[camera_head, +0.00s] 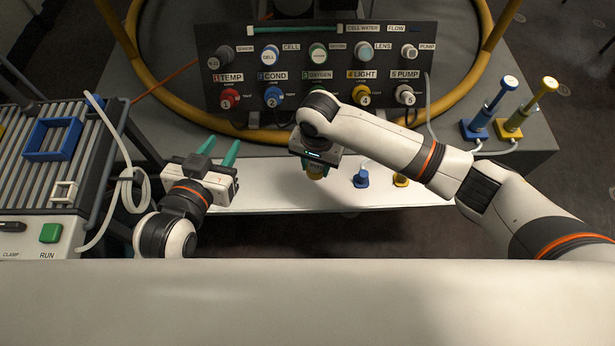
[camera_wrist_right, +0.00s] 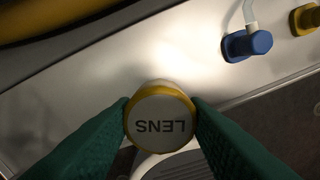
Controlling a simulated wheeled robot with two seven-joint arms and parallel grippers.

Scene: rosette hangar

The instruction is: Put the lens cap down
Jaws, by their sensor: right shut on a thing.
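The lens cap (camera_wrist_right: 160,122) is a round cap with a yellow rim and a pale top marked LENS. In the right wrist view it sits between the two green fingers of my right gripper (camera_wrist_right: 160,115), which is shut on it. In the head view the yellow cap (camera_head: 316,173) shows under my right gripper (camera_head: 314,166), over the white shelf (camera_head: 275,185). I cannot tell whether the cap touches the shelf. My left gripper (camera_head: 218,150) is open and empty, its teal fingers apart, at the shelf's left end.
A blue plug (camera_head: 361,179) and a yellow plug (camera_head: 401,180) stand on the shelf to the right of the cap. A dark panel (camera_head: 208,88) with labelled knobs rises behind. A ribbed rack with a blue frame (camera_head: 52,139) is at left. Blue and yellow pumps (camera_head: 513,128) stand at right.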

